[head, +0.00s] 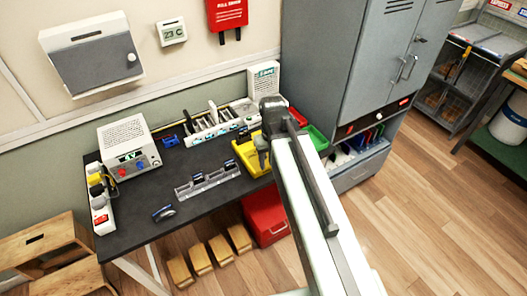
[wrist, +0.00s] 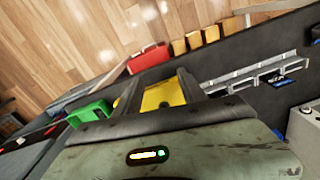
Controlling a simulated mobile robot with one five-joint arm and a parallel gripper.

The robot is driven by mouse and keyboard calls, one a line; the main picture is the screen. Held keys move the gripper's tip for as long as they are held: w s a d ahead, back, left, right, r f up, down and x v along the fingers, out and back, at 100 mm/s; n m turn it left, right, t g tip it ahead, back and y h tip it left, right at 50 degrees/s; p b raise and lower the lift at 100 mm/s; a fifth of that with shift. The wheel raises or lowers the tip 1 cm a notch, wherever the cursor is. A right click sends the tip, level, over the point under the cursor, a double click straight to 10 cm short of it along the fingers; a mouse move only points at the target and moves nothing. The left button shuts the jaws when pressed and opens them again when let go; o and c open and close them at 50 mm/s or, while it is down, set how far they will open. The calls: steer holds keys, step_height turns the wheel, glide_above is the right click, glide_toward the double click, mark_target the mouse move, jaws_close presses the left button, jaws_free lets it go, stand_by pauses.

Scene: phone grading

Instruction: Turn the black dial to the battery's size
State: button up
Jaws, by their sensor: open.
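My gripper (head: 263,152) hangs over the yellow tray at the right part of the dark table. In the wrist view its two fingers (wrist: 158,92) stand apart with nothing held between them, and the yellow tray (wrist: 165,96) shows behind. I cannot make out a black dial in either view. A white bench unit (head: 127,148) at the table's left back has a small display, a red knob and a blue knob. A small dark object (head: 163,212) lies at the table's front left; I cannot tell if it is a battery or a phone.
A clear slotted rack (head: 208,184) holds a few dark items mid-table. A white rack of upright items (head: 212,128) stands behind. A green tray (head: 316,138) lies right of the yellow one. A power strip (head: 99,200) is at the left edge. A grey cabinet (head: 385,50) stands right.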

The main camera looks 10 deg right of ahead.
steer(key=w+n, duration=0.2)
steer(key=w, duration=0.2)
steer(key=w+n, duration=0.2)
steer(key=w, duration=0.2)
steer(key=w+n, duration=0.2)
steer(key=w, duration=0.2)
steer(key=shift+w+f+n+b, duration=0.15)
steer(key=shift+f+n+b, duration=0.15)
steer(key=shift+f, duration=0.1)
steer(key=shift+f+b, duration=0.35)
step_height(320, 180, down, 7)
steer(key=b, duration=0.7)
steer(key=shift+f, duration=0.15)
jaws_close()
